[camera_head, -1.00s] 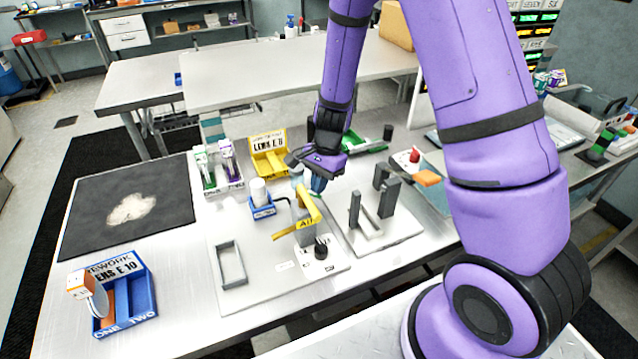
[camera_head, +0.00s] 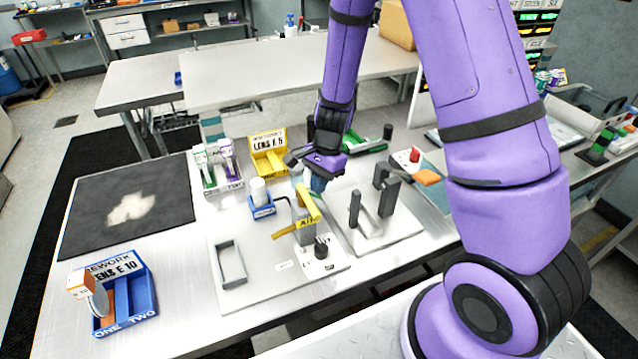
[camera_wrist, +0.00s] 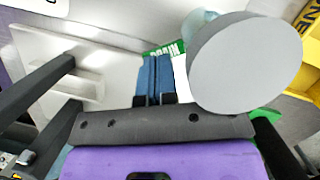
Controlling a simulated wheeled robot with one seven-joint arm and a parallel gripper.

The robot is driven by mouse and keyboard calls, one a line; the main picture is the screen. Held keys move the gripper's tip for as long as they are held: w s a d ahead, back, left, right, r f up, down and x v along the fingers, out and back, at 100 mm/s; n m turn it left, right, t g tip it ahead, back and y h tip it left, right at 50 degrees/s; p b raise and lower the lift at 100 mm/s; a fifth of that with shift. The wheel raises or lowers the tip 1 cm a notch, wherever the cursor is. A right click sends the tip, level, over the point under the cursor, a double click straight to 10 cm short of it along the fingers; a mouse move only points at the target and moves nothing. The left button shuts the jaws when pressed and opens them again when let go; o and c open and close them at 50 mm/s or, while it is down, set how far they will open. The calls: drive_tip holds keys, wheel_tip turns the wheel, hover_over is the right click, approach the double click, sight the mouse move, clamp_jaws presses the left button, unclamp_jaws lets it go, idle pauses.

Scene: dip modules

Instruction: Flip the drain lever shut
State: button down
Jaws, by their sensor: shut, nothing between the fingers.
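My gripper (camera_head: 318,186) is shut and empty, its blue fingertips pressed together. It points down over the bench, just behind the yellow lever marked AIR (camera_head: 307,215). In the wrist view the blue fingertips (camera_wrist: 155,78) point toward a green piece with white lettering (camera_wrist: 165,48), too cut off to read surely. A large grey round face (camera_wrist: 245,65) is close on the right of the fingers. I cannot tell whether they touch. A green part with a black upright end (camera_head: 388,131) lies behind my gripper; I cannot tell surely whether it is the drain lever.
A white plate with dark grey posts (camera_head: 400,236) lies right of my gripper. A white cup in a blue holder (camera_head: 261,204) and a yellow bin (camera_head: 269,153) stand left. A blue rework bin (camera_head: 140,290) is front left. A dark mat (camera_head: 85,215) lies far left.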

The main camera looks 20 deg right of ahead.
drive_tip(key=shift+s+a+m, duration=0.1)
drive_tip(key=shift+s+m, duration=0.1)
drive_tip(key=shift+m, duration=0.4)
idle(1.9)
drive_tip(key=shift+w+a, duration=0.1)
drive_tip(key=shift+w+a, duration=0.35)
drive_tip(key=shift+w, duration=0.25)
drive_tip(key=shift+d, duration=0.1)
drive_tip(key=shift+w+d+r, duration=0.15)
drive_tip(key=shift+w+d, duration=0.1)
drive_tip(key=shift+d, duration=0.05)
drive_tip(key=w+d+r, duration=0.2)
drive_tip(key=d, duration=0.1)
drive_tip(key=shift+w, duration=0.1)
drive_tip(key=s+v, duration=0.1)
drive_tip(key=v, duration=0.7)
drive_tip(key=shift+w+r, duration=0.3)
drive_tip(key=shift+w, duration=0.15)
